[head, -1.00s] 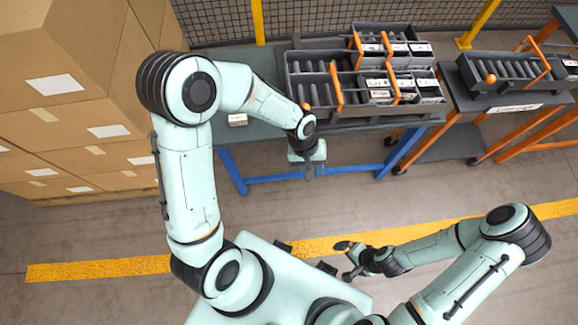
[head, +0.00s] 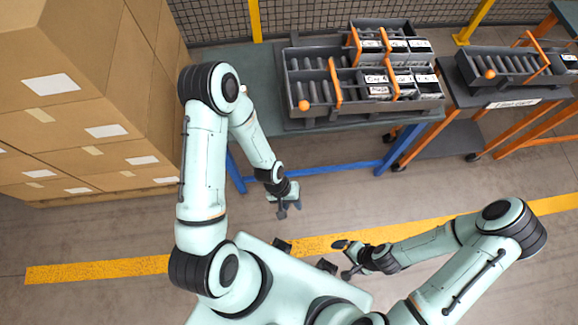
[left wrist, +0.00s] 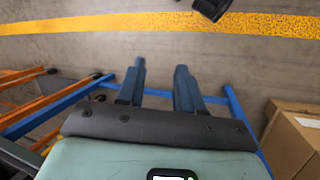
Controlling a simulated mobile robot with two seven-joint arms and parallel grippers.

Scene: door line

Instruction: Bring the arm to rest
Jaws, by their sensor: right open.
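My left gripper (head: 288,207) hangs over the floor in front of the blue-legged table, clear of the table and empty. The left elbow is raised near the table's left end.
The table (head: 262,75) bears dark racks (head: 300,122) with orange levers and labelled boxes. A cart (head: 452,85) with another rack stands at the right. Stacked cartons (head: 60,125) fill the left. A yellow line (head: 110,268) crosses the open floor.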

